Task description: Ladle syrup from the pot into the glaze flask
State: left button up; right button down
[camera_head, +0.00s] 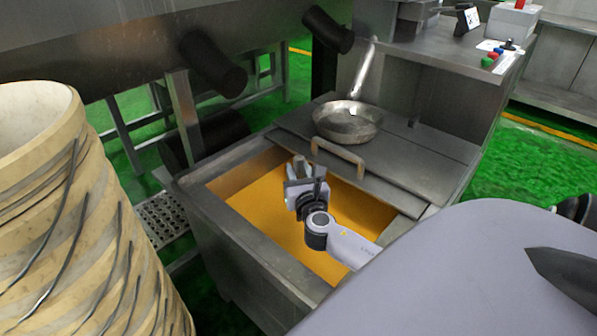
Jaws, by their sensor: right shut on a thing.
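The pot is a square steel vat (252,243) holding orange syrup (270,198). A grey metal lid (400,181) covers its far part and leaves the near part open. The lid has a pale bar handle (340,157). A round steel ladle (347,122) with a long handle rests on top behind it. My right gripper (300,168) is over the open syrup, at the left end of the lid handle. It is shut, seemingly on that handle; the exact contact is hidden. My left gripper is out of view. I cannot make out a glaze flask.
A large ribbed cream drum (70,200) stands close on the left. A steel machine with dark cylinders (213,64) spans the back left. A bench with coloured buttons (487,62) stands at the back right. Green floor (535,170) shows at right.

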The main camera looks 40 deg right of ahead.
notch_tip(320, 180, up, 6)
jog(key=p, duration=0.6)
notch_tip(320, 180, up, 4)
jog(key=p, duration=0.4)
jog(key=shift+r, duration=0.1)
notch_tip(320, 180, up, 2)
jog(key=p, duration=0.2)
jog(key=shift+r+p, duration=0.25)
jog(key=shift+p, duration=0.1)
notch_tip(320, 180, up, 5)
jog(key=p, duration=0.5)
notch_tip(320, 180, up, 5)
jog(key=p, duration=0.1)
send_over(298, 156)
jog(key=shift+d+r, duration=0.1)
jog(key=shift+r, duration=0.1)
